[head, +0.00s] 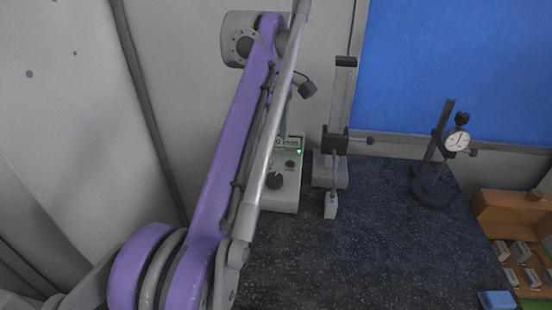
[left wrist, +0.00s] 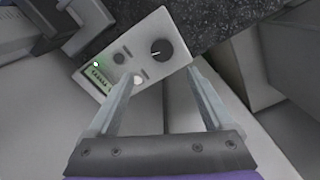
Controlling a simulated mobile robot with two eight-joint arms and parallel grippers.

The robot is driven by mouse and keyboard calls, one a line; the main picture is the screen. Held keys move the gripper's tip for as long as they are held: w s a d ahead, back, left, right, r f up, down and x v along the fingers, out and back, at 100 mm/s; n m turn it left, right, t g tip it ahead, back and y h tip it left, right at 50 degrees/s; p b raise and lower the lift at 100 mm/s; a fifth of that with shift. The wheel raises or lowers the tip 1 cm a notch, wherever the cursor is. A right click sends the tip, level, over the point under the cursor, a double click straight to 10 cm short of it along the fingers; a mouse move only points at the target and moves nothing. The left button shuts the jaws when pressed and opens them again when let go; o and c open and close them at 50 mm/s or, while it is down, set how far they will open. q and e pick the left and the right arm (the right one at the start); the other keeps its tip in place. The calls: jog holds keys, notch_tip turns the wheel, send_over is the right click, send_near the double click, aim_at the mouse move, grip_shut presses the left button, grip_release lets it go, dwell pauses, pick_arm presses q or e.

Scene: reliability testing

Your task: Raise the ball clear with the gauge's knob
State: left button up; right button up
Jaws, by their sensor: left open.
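A dial gauge (head: 457,140) with a white face is clamped to a dark post on a round base at the right of the bench. A black knob (head: 461,118) sits at its top. I cannot make out a ball in either view. My left gripper (left wrist: 163,76) is open, its two fingers apart with nothing between them. In the left wrist view it points toward a grey box with a lit display (left wrist: 135,62), well away from the dial gauge. My left arm crosses the head view and hides part of the box. The right gripper is not in view.
A vertical stand (head: 335,142) with a side knob rises mid-bench, a small pale block (head: 331,206) below its probe. The box's display and dial (head: 274,181) show beside my arm. A wooden tray (head: 508,220) stands right. The dark bench (head: 370,250) is clear in front.

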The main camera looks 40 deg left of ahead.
aim_at(274, 177)
pick_arm(q)
jog(key=f, duration=0.4)
jog(key=shift+s+d+b, duration=0.25)
jog(key=shift+s+b, duration=0.15)
notch_tip(274, 177, down, 6)
jog(key=shift+w+a+f+b, duration=0.1)
jog(key=shift+w+f+b, duration=0.05)
jog(key=shift+f+b, duration=0.15)
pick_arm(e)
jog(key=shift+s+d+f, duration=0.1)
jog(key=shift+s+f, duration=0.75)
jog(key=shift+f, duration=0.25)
pick_arm(q)
grip_shut()
